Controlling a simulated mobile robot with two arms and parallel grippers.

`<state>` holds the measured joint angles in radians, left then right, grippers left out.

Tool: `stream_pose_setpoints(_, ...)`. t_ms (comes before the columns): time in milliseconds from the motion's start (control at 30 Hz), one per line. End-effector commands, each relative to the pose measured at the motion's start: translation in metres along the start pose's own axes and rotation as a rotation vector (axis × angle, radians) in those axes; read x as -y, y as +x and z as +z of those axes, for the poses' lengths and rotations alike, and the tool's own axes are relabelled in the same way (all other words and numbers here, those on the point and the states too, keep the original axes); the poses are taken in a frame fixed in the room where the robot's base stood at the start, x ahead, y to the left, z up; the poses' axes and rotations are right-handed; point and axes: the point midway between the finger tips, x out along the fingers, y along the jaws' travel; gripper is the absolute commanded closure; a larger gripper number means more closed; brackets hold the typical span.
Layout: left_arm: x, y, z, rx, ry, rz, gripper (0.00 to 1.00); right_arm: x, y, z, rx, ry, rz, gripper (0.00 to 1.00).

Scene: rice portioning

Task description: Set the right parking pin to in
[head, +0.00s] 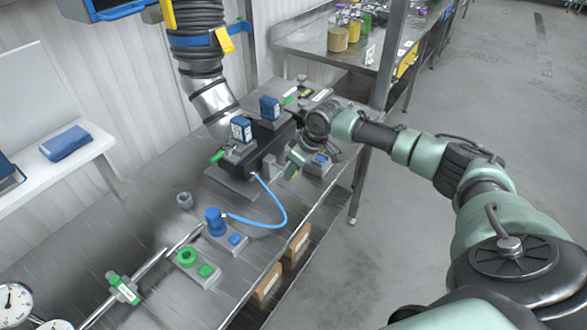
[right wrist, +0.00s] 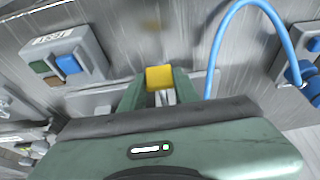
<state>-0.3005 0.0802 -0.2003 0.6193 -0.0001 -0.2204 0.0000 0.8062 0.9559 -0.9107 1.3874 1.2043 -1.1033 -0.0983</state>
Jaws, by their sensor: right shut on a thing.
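My right gripper (head: 294,163) reaches in from the right, at the near right side of the dark fixture. In the right wrist view its two green fingers (right wrist: 158,92) are shut on a yellow knob (right wrist: 159,77), which appears to be the right parking pin. The knob sits between the fingertips, with pale metal just below it. Most of the pin is hidden by the fingers, and I cannot tell whether it is in or out. My left gripper is not in view.
The dark fixture (head: 262,150) carries two blue boxes on the metal bench. A blue hose (head: 283,212) loops from it to a blue fitting (head: 214,221). A button box (head: 319,166) stands close right of the gripper. A green-button box (head: 196,266) is nearer.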

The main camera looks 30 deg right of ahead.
Motion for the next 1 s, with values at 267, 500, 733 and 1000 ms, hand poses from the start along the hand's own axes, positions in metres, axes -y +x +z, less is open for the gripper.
stream_pose_setpoints(267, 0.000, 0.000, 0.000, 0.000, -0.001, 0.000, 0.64, 0.000, -0.001, -0.001, -0.001, 0.001, 0.000, 1.00)
stream_pose_setpoints(500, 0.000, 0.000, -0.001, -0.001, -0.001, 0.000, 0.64, 0.000, 0.000, -0.001, -0.002, 0.001, 0.000, 1.00)
stream_pose_setpoints(733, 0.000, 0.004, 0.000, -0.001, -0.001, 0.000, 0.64, 0.000, 0.011, -0.030, -0.008, 0.003, 0.000, 1.00)
stream_pose_setpoints(1000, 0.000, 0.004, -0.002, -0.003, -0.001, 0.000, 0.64, -0.001, 0.014, -0.039, -0.007, 0.001, 0.001, 1.00)
